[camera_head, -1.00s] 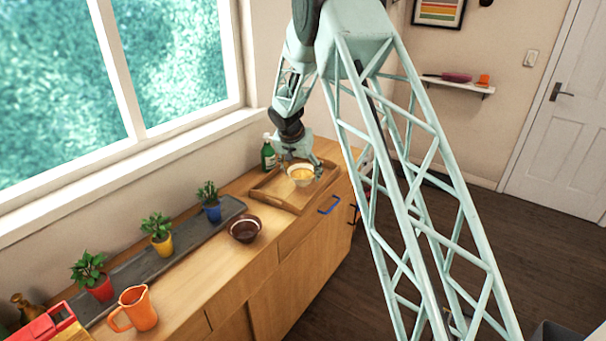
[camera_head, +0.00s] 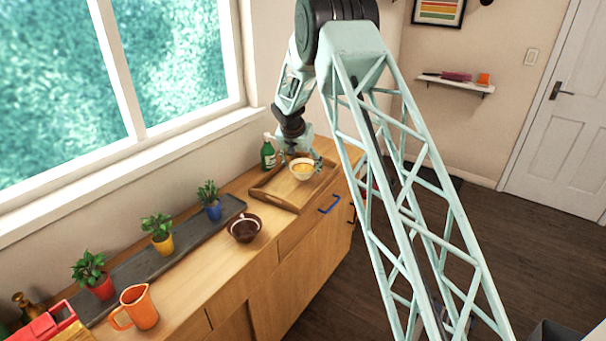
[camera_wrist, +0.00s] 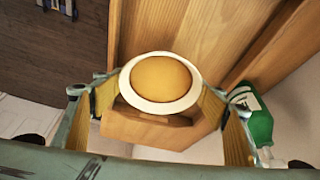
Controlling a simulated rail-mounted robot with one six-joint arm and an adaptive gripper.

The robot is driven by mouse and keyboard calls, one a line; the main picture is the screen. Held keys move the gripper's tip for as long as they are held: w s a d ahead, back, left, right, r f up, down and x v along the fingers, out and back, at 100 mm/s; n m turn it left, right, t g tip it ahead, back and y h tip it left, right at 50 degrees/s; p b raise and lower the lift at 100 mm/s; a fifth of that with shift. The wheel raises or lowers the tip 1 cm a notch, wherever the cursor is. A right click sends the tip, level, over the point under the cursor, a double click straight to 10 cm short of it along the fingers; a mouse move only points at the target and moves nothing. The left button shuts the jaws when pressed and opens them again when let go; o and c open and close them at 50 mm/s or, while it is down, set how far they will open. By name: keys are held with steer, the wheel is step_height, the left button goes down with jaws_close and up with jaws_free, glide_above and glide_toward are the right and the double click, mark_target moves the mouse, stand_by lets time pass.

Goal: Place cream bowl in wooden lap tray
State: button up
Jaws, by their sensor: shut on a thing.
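The cream bowl (camera_head: 302,169), with a yellow-orange inside, is held between the fingers of my gripper (camera_head: 301,161). In the wrist view the bowl (camera_wrist: 162,80) is level between the two finger pads, its pale rim facing the camera. The wooden lap tray (camera_head: 284,191) lies on the counter at its far end. The bowl is over the tray's far right part, inside its outline. I cannot tell whether its base touches the tray floor. The tray's left part is bare.
A green bottle (camera_head: 268,153) stands just behind the tray, near the wall. A dark brown bowl (camera_head: 245,229) sits on the counter in front of the tray. Potted plants stand on a grey strip (camera_head: 150,262) along the window. An orange pitcher (camera_head: 136,308) is nearer.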

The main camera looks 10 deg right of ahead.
steer(key=shift+f, duration=1.5)
steer(key=shift+f+b, duration=0.15)
steer(key=shift+b, duration=0.15)
steer(key=o, duration=0.9)
steer(key=shift+s+a+r, duration=0.1)
steer(key=shift+s+r, duration=0.05)
steer(key=shift+r, duration=0.5)
steer(key=v, duration=1)
steer(key=shift+s+a+r+p, duration=0.1)
steer(key=shift+s+r+p, duration=0.15)
steer(key=shift+r+p, duration=0.15)
steer(key=shift+r, duration=0.1)
